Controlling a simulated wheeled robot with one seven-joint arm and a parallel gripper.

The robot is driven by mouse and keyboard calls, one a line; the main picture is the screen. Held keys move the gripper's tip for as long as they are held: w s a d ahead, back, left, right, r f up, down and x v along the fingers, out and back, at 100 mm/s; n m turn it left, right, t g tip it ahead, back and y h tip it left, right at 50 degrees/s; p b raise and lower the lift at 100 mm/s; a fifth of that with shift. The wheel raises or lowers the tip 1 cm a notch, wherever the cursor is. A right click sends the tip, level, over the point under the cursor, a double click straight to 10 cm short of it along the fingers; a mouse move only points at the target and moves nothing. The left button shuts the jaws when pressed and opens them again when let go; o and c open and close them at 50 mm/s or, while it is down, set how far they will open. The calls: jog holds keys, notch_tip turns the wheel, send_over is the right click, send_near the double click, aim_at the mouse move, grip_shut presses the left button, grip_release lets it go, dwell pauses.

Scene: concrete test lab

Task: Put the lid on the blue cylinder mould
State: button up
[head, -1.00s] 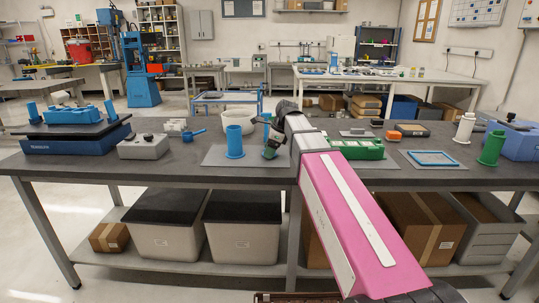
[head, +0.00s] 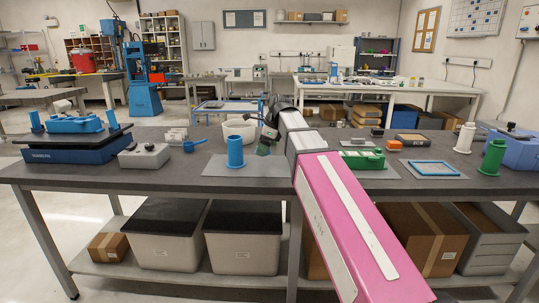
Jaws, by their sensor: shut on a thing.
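The blue cylinder mould (head: 235,152) stands upright on a grey mat on the bench, left of my arm. Its top shows no lid. My gripper (head: 264,147) is at the end of my pink and grey arm, just right of the mould and near its upper half in the picture. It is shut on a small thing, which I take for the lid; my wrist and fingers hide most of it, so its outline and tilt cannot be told. The gripper is apart from the mould in the picture.
A white bowl (head: 240,129) stands behind the mould. A blue scoop (head: 193,145) and a grey box (head: 145,156) lie to the left. Right of my arm are a green case (head: 362,159), a blue frame (head: 433,168) and a green cylinder (head: 492,158).

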jog(key=s+a+r, duration=0.4)
jog(key=s+a, duration=0.1)
jog(key=w+a+r, duration=0.6)
jog(key=w+r, duration=0.3)
notch_tip(320, 180, down, 7)
jog(key=shift+s, duration=0.25)
dwell(1.7)
jog(key=shift+f, duration=0.1)
dwell(2.1)
jog(key=o, duration=1.1)
